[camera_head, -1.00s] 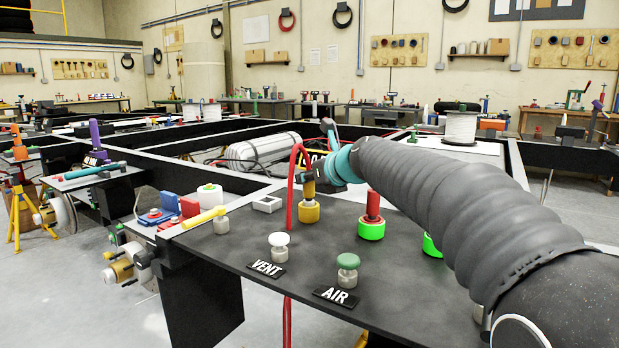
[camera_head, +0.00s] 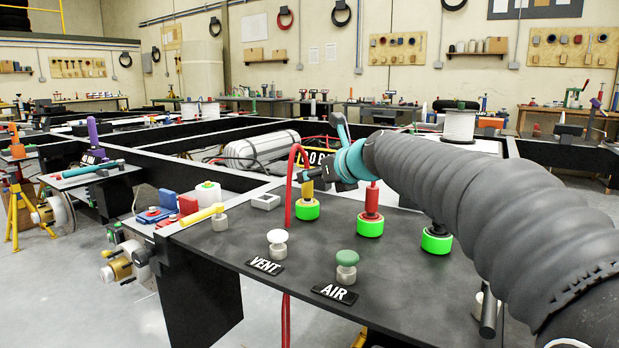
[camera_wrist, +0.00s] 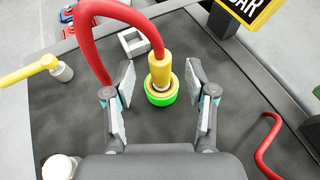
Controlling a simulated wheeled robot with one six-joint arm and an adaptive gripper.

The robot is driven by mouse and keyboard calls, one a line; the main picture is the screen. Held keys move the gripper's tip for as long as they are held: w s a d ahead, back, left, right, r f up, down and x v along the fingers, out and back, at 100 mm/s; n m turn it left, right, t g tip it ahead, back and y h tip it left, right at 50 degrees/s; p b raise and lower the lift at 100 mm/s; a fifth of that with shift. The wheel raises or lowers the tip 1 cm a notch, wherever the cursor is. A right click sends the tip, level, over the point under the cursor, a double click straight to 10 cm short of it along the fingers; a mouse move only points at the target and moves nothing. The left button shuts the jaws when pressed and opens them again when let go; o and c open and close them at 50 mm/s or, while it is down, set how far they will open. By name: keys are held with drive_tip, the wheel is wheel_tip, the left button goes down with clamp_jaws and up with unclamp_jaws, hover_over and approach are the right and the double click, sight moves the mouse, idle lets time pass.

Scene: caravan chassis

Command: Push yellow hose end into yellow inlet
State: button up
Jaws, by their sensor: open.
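The yellow hose end (camera_head: 307,190) on the red hose (camera_head: 292,185) stands upright in its inlet (camera_head: 307,210) on the dark panel. That inlet's ring is bright green, and the ring also shows in the wrist view (camera_wrist: 161,97). The yellow hose end (camera_wrist: 160,72) looks seated there, with a pale metal band showing at its foot. My gripper (camera_wrist: 160,78) is open, with one finger on each side of the hose end and a visible gap on both sides. In the head view my gripper (camera_head: 312,176) is at the hose end's upper part.
A red hose end (camera_head: 371,200) stands in a green-ringed inlet to the right, and another green ring (camera_head: 436,240) lies beyond it. The VENT knob (camera_head: 277,241) and green AIR knob (camera_head: 346,266) stand in front. A yellow-handled valve (camera_head: 205,215) is at left.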

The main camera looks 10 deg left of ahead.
drive_tip(key=v, duration=0.8)
drive_tip(key=shift+s, duration=0.15)
